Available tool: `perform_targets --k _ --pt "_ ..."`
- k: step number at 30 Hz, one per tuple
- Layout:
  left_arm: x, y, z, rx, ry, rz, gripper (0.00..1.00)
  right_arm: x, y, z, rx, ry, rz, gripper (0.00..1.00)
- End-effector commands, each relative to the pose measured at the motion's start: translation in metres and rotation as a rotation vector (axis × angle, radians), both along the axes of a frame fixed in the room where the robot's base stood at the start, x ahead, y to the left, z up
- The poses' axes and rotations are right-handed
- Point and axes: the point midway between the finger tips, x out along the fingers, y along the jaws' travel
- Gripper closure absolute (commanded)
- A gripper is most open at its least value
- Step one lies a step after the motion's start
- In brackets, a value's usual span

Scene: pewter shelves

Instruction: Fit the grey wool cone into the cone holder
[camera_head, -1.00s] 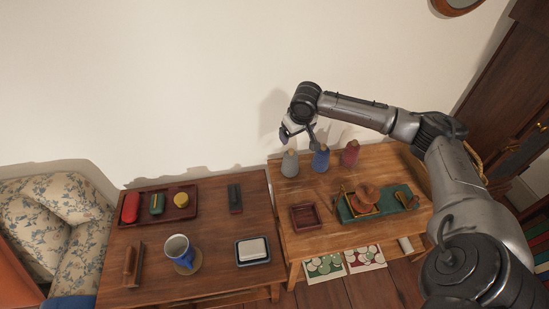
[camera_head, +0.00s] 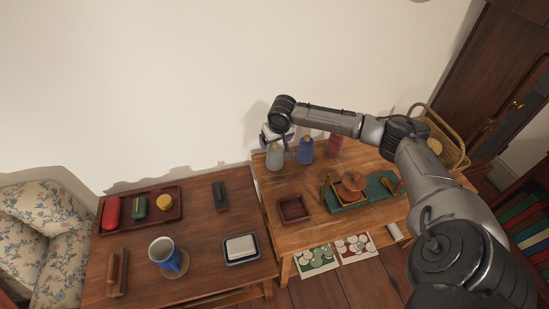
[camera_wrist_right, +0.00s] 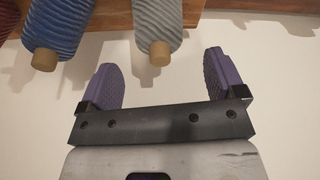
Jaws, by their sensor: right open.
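The grey wool cone (camera_head: 275,159) stands upright at the back left corner of the right-hand table, leftmost of three cones. My right gripper (camera_head: 273,137) is above and behind it in the head view, partly hidden by its own wrist. In the right wrist view, the open purple fingers (camera_wrist_right: 162,62) point at the grey cone (camera_wrist_right: 158,22). Its tan tip lies in line with the gap between them, and nothing is held. I cannot tell for sure which thing is the cone holder; a small dark-red square tray (camera_head: 293,219) sits in front of the cones. My left gripper is not in view.
A blue cone (camera_head: 305,152) stands close right of the grey one, then a red cone (camera_head: 334,146). A green mat (camera_head: 377,185) with wooden pieces lies to the right. The wall is close behind. A wicker basket (camera_head: 452,150) is at the far right.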

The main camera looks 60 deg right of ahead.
Motion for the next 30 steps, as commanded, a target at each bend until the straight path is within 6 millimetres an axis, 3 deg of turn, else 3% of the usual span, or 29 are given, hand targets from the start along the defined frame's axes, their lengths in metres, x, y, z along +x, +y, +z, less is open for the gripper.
perform_targets --k 9,21,30 --pt "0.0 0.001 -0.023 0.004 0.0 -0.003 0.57 0.01 -0.006 -0.04 0.001 0.0 0.0 0.11" --pt "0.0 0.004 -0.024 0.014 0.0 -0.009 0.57 0.011 -0.008 -0.047 0.0 0.001 0.001 0.11" --pt "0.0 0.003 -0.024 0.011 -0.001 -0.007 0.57 0.011 -0.008 -0.047 0.0 0.001 0.001 0.4"
